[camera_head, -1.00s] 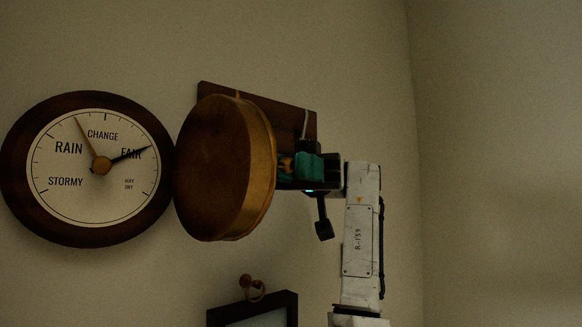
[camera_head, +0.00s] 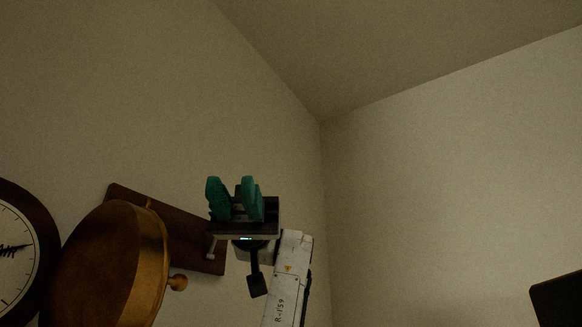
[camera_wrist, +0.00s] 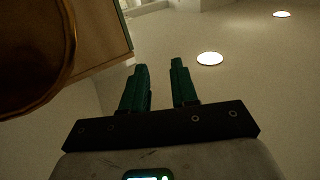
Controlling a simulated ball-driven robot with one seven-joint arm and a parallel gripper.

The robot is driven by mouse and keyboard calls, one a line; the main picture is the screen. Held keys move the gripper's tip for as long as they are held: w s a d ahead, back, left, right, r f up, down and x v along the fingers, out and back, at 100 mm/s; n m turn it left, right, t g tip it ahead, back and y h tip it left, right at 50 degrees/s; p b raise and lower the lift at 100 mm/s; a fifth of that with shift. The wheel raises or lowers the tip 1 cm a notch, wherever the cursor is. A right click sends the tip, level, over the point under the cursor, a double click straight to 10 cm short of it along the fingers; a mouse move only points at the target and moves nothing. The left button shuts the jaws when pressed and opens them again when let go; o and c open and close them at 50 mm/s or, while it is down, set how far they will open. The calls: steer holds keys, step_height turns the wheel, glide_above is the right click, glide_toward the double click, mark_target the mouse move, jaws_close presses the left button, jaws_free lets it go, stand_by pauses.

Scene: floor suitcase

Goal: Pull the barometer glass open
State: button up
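The barometer dial (camera_head: 12,262) is on the wall at the left edge of the head view, partly cut off. Its round brass-rimmed glass cover (camera_head: 110,265) stands swung out to the right of the dial, with a small brass knob (camera_head: 177,283) on its near side. The cover's rim also shows at the upper left of the wrist view (camera_wrist: 38,50). My gripper (camera_head: 232,186) is up and to the right of the cover, apart from the knob. Its teal fingers point upward with a gap between them and nothing in it (camera_wrist: 160,68).
A dark wooden board (camera_head: 190,235) is on the wall behind the cover and close to my gripper. A dark object (camera_head: 558,298) juts in at the lower right. The wall and ceiling above are clear.

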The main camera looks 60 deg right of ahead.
steer(key=s+a+r+b, duration=0.1)
steer(key=s+r, duration=0.2)
steer(key=s, duration=0.5)
steer(key=shift+r+b, duration=0.2)
steer(key=shift+b, duration=0.15)
